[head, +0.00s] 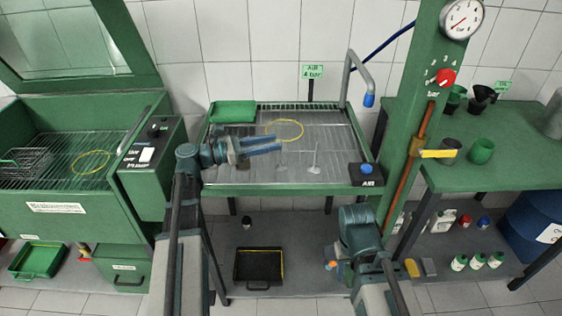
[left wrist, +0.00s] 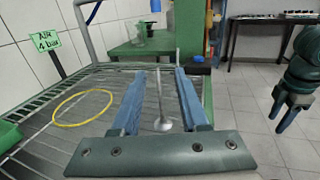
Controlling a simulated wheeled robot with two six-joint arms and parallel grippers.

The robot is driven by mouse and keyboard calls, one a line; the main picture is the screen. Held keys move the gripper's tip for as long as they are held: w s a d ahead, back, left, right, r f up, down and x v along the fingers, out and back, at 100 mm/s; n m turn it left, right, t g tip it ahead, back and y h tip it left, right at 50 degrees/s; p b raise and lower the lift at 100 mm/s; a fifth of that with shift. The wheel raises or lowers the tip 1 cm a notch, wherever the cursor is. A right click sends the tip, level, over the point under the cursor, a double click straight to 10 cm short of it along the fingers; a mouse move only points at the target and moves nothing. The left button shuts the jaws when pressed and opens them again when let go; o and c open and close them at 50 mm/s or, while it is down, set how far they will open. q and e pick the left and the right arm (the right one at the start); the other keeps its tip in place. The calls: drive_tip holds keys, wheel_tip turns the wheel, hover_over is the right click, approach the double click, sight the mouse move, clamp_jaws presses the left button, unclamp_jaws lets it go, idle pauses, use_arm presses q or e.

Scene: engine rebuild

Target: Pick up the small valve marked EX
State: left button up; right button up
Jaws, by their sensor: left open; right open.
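Two small valves stand head-down on the green-framed grid table in the head view: one (head: 281,164) close to my left gripper's fingertips, the other (head: 315,163) further right. No EX mark is legible on either. My left gripper (head: 279,145) is open and reaches in from the left above the grid. In the left wrist view a valve (left wrist: 161,115) shows between its two blue fingers (left wrist: 160,88), with clear gaps on both sides; contact is not visible. My right gripper is low at the front right, off the table; its blue fingers show in the left wrist view (left wrist: 283,113).
A green post (head: 415,120) stands right.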

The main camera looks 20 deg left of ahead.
use_arm(q)
drive_tip(key=shift+x, duration=0.95)
drive_tip(key=x, duration=0.5)
drive_tip(key=shift+w+f, duration=0.2)
clamp_jaws()
idle(0.6)
